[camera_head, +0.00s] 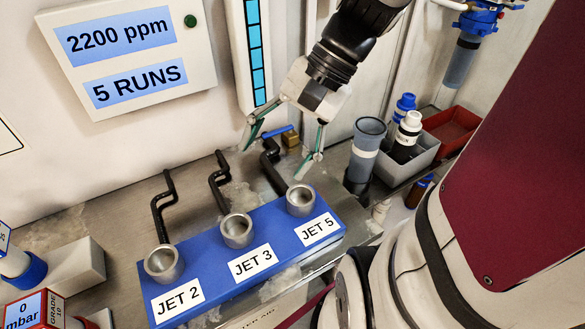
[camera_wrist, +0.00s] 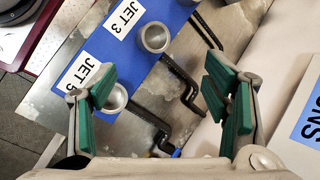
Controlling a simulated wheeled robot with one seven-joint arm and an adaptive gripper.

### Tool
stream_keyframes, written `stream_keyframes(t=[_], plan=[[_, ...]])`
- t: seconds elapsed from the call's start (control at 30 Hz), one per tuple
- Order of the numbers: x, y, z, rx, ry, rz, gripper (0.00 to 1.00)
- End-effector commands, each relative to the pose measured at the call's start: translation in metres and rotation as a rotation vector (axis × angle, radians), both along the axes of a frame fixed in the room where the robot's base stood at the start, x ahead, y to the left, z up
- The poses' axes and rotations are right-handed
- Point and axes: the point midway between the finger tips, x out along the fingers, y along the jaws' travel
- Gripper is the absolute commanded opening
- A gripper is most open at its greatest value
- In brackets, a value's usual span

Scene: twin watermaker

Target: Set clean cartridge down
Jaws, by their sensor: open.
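My gripper (camera_head: 281,150) is open and empty above the back of the bench, just behind the JET 5 cup. In the wrist view its green-padded fingers (camera_wrist: 165,105) are wide apart with nothing held between them. A grey cylinder (camera_head: 365,147) with an open top, which may be the clean cartridge, stands upright to the right of my gripper, apart from it. Its lower end meets a dark round piece, and I cannot tell how it is seated. The cylinder does not show in the wrist view.
A blue block (camera_head: 208,262) carries metal cups marked JET 2, JET 3 and JET 5, with black bent pipes behind. A grey bin (camera_head: 408,165) holds white and blue-capped bottles. A red bin (camera_head: 455,127) stands behind it. A blue-headed housing (camera_head: 480,20) hangs at upper right.

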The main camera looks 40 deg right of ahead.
Motion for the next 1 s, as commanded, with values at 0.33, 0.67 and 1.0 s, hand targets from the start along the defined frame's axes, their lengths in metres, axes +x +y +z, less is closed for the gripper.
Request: stream_keyframes(t=[0.33, 0.67, 1.0], plan=[[-0.082, 0.033, 0.016, -0.476, -0.196, 0.628, 0.69], [-0.101, 0.024, 0.022, -0.657, -0.306, 0.832, 0.69], [-0.102, 0.023, 0.028, -0.662, -0.312, 0.83, 0.69]])
